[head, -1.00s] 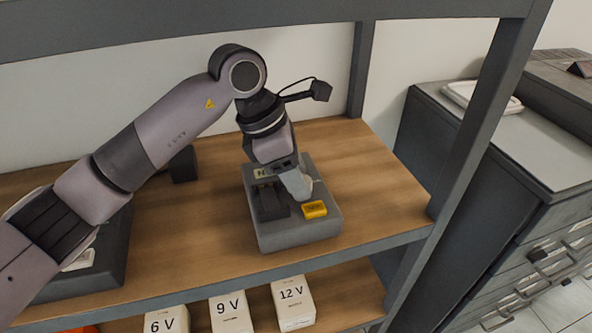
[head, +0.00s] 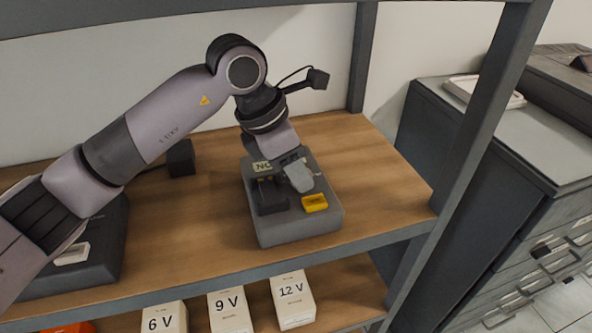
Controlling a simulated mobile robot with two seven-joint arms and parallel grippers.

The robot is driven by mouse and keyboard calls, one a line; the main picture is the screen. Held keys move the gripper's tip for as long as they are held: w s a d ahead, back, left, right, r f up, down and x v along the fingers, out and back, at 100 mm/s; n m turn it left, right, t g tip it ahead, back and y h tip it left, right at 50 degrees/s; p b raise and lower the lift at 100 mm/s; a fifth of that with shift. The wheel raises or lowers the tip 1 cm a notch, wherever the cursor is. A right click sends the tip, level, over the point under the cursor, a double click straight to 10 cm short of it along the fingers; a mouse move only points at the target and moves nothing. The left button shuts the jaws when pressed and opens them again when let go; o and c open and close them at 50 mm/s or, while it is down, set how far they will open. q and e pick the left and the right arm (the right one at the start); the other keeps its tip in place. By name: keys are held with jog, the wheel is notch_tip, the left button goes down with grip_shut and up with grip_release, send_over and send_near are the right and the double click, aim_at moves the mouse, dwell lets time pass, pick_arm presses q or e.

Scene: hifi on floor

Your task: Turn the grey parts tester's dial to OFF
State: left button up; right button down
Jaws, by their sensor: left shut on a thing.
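The grey parts tester (head: 300,226) sits on the wooden shelf. It has a pale label (head: 262,167), partly covered, a yellow piece (head: 314,203) at its front right and a dark block (head: 271,198) at its front left. My left gripper (head: 297,180) reaches down over the tester's top from behind. Its jaws are closed on what seems to be the dial, which the fingers and wrist hide. I cannot read the dial's setting. My right gripper is out of view.
Boxes marked 6 V (head: 163,320), 9 V (head: 229,310) and 12 V (head: 293,299) stand on the lower shelf. A dark device (head: 112,262) lies left under my arm. A grey shelf post (head: 474,130) rises at the right. The shelf right of the tester is clear.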

pick_arm(q)
jog(key=n+b, duration=0.1)
jog(key=n, duration=0.1)
jog(key=n+t+b, duration=0.1)
jog(key=n+b, duration=0.1)
jog(key=shift+s+d+f+y, duration=0.1)
jog(key=shift+s+y, duration=0.05)
jog(key=shift+y, duration=0.15)
jog(key=shift+n+t+y+b, duration=0.5)
jog(key=shift+n+b, duration=0.4)
jog(key=shift+n, duration=0.5)
jog(key=o, duration=0.8)
jog(key=shift+s, duration=0.1)
jog(key=shift+c, duration=0.2)
